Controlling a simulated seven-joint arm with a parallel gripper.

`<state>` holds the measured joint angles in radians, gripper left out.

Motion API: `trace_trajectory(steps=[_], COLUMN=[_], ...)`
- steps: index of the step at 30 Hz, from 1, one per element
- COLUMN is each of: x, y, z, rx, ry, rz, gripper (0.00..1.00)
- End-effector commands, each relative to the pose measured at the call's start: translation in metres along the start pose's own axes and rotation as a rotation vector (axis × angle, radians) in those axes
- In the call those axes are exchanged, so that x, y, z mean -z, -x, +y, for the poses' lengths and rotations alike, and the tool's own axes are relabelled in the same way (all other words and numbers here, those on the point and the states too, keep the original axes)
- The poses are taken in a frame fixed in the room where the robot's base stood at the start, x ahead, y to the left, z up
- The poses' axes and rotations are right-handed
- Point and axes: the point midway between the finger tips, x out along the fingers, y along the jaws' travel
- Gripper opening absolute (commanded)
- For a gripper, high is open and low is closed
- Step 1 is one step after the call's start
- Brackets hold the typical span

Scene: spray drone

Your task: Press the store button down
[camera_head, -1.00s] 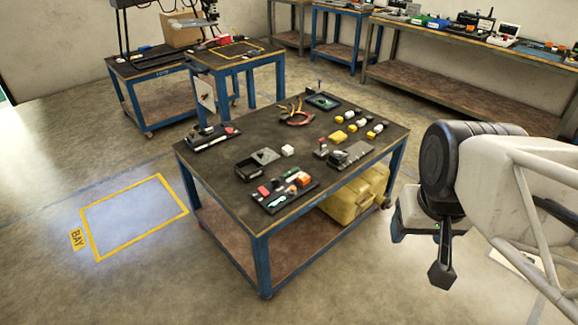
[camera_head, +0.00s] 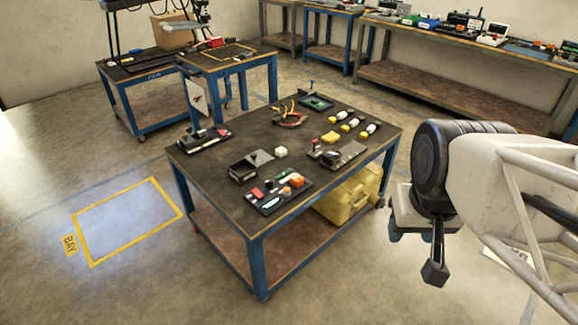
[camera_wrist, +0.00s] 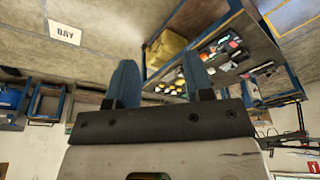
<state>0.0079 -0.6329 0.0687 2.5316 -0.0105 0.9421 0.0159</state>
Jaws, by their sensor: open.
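I cannot tell which part is the store button. Small panels with coloured parts lie on the dark-topped table: a front panel (camera_head: 279,190) with red, orange and green pieces, and a left panel (camera_head: 205,138) with a red part. My gripper (camera_head: 433,273) hangs at the right of the head view, beyond the table's right side and apart from everything on it. In the wrist view my gripper's two blue fingers (camera_wrist: 160,82) are spread with nothing between them. The same table shows upside down beyond them.
The work table (camera_head: 225,205) also holds a grey open box (camera_head: 243,171), pliers (camera_head: 290,118), yellow and white pieces and a dark tray (camera_head: 316,103). A yellow case (camera_head: 350,197) sits on its lower shelf. A yellow-framed floor bay (camera_head: 128,222) is at left. Benches line the back.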

Motion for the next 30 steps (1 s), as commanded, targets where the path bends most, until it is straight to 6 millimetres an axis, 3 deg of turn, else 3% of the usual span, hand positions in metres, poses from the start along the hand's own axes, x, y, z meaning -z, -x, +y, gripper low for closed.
trace_trajectory(steps=[1, 9, 30], x=[0.001, 0.017, 0.129], y=[0.000, 0.000, -0.018], z=[0.000, -0.003, -0.026], rx=[0.000, 0.002, 0.024], ry=[0.003, 0.064, 0.501], rz=[-0.001, -0.007, -0.048], gripper=[0.39, 0.00, 0.00])
